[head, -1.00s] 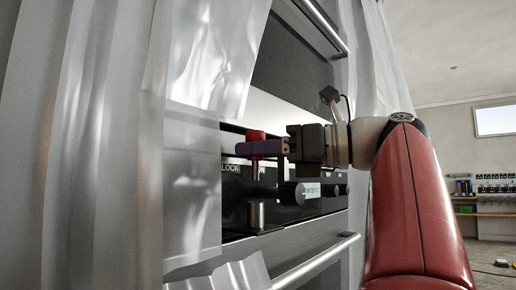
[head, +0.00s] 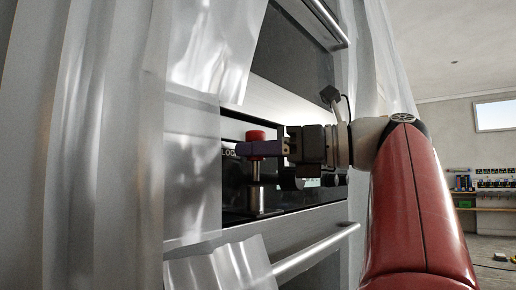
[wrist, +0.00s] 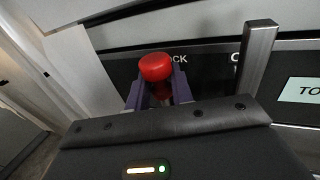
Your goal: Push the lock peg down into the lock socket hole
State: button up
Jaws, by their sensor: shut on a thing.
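The lock peg has a red knob (head: 255,135) and a thin metal shaft (head: 256,171), and it stands upright. My gripper (head: 263,149) is shut on the peg just below the knob, with its purple fingers on either side. The lock socket is a metal cylinder (head: 264,201) on the dark panel, directly under the peg. The shaft's lower end meets the socket top in the head view; how far it is inside, I cannot tell. In the wrist view the red knob (wrist: 156,67) sits between the purple fingers (wrist: 158,95), and the socket is hidden.
A dark control panel with lettering and a small white display (wrist: 302,90) lies behind the peg. A metal bar handle (head: 315,250) runs below it. Translucent plastic sheeting (head: 195,150) hangs close on the left. A grey metal bar (wrist: 257,55) stands right of the fingers.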

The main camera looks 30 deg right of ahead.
aim_at(258, 176)
jog(key=shift+f+b, duration=1.1)
jog(key=shift+f, duration=0.85)
jog(key=o, duration=1)
jog(key=shift+o, duration=0.2)
jog(key=shift+d, duration=0.1)
jog(key=p+v, duration=0.2)
jog(key=v, duration=0.5)
jog(key=shift+s+d, duration=0.15)
jog(key=shift+s, duration=0.15)
